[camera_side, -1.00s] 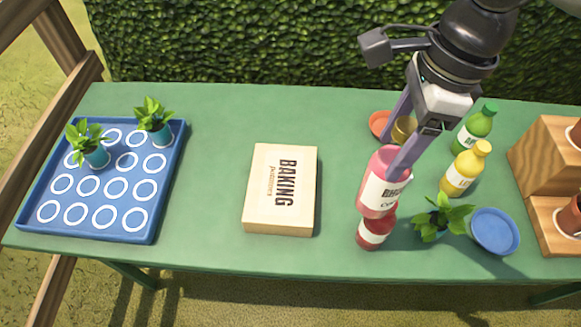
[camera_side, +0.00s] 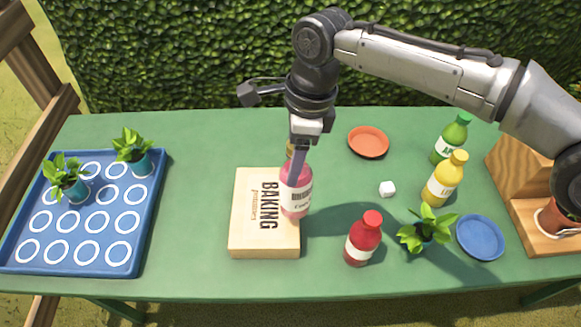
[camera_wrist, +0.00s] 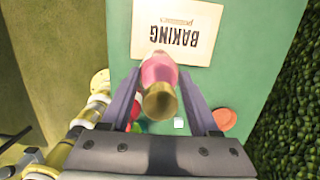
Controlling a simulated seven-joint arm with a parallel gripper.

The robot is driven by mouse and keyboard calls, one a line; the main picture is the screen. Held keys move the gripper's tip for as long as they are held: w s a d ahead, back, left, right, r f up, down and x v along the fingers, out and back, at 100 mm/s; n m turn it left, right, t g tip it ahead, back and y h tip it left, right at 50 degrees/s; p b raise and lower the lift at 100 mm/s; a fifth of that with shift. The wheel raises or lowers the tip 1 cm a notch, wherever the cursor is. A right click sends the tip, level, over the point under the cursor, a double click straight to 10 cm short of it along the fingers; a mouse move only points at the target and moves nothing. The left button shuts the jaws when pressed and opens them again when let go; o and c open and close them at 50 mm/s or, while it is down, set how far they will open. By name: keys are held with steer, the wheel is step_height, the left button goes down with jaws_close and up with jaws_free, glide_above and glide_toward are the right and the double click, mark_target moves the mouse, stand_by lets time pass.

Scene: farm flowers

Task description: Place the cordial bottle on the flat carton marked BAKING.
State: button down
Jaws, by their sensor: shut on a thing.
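The cordial bottle (camera_side: 296,190) is pink with a pale label and a gold cap, and looks roughly upright. My gripper (camera_side: 299,165) is shut on its upper part, and a finger hides some of it. The flat carton marked BAKING (camera_side: 250,215) is pale tan and lies on the green table. In the side view the bottle overlaps the carton's right edge; whether it touches cannot be told. In the wrist view the bottle (camera_wrist: 158,72) is between the fingers (camera_wrist: 158,82), with its far end at the edge of the carton (camera_wrist: 145,45).
A red bottle (camera_side: 363,240), a white cube (camera_side: 387,188) and an orange saucer (camera_side: 368,142) stand right of the carton. Farther right are yellow (camera_side: 444,180) and green (camera_side: 450,140) bottles, a plant (camera_side: 425,230) and a blue saucer (camera_side: 480,238). A blue tray (camera_side: 140,235) is left.

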steer(key=shift+w+a+f, duration=0.2)
steer(key=shift+f, duration=1.6)
steer(key=shift+c, duration=0.6)
jaws_free()
steer(key=shift+f, duration=0.2)
steer(key=r, duration=0.4)
steer(key=d+r, duration=0.1)
steer(key=r, duration=0.7)
steer(key=shift+d, duration=0.4)
steer(key=shift+r, duration=0.1)
